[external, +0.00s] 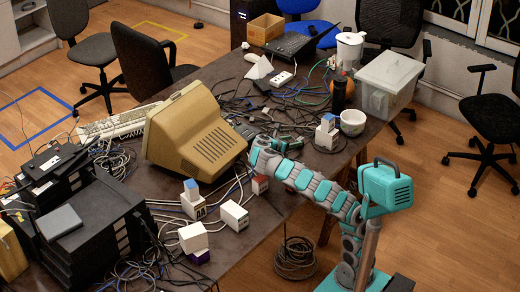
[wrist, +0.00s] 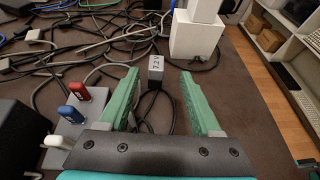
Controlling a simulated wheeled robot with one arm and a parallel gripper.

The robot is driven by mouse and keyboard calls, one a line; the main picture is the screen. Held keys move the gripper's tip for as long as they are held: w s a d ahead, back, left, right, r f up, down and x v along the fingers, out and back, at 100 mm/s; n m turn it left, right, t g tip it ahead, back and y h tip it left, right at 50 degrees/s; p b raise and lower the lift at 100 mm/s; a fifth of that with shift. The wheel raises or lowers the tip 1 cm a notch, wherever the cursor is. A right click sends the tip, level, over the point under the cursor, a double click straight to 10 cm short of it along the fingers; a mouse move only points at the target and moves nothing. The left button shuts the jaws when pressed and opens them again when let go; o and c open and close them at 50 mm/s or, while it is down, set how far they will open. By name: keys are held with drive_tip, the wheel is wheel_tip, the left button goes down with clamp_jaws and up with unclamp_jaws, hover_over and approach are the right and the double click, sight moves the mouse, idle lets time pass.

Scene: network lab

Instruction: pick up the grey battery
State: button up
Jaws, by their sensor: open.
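A small grey block with dark lettering, which looks like the grey battery (wrist: 156,66), stands on the dark table in the wrist view. My gripper (wrist: 160,74) is open, with its two green fingers spread to either side of the battery's line. The battery shows in the gap near the fingertips, closer to the left one. Nothing is held, and I cannot tell whether a finger touches it. In the external view my gripper (external: 286,143) is low over the table's right part; I cannot make out the battery there.
Dark cables lie around and behind the battery. A white block (wrist: 198,40) stands behind it to the right. A grey holder with blue, red (wrist: 80,91) and white sticks is left of my gripper. A beige monitor (external: 195,130) and a white bowl (external: 352,122) share the table.

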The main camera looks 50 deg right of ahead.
sight(298, 140)
drive_tip(key=shift+w+f+b+x, duration=0.1)
drive_tip(key=shift+w+b+x, duration=0.05)
drive_tip(key=shift+x, duration=1.6)
drive_tip(key=shift+w+f+b+x, duration=0.15)
drive_tip(key=shift+x, duration=1.6)
drive_tip(key=shift+a, duration=0.1)
clamp_jaws()
